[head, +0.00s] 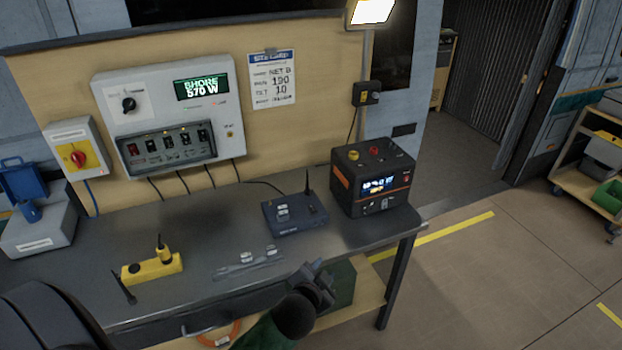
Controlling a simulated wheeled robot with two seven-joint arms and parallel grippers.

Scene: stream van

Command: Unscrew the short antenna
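A thin black antenna (307,182) stands upright at the back right corner of a dark blue box (294,214) on the bench. Another slim black rod, which looks like an antenna (124,289), lies by the left end of a yellow block (151,268). A short yellow-and-black piece (163,249) stands upright in that block. I cannot tell for sure which one is called the short antenna. My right gripper is not in view.
An orange-and-black power unit (372,178) stands right of the blue box. A grey tray with small light pieces (249,263) lies in front. The bench (190,225) is bare between box and yellow block. A control panel (165,110) hangs behind.

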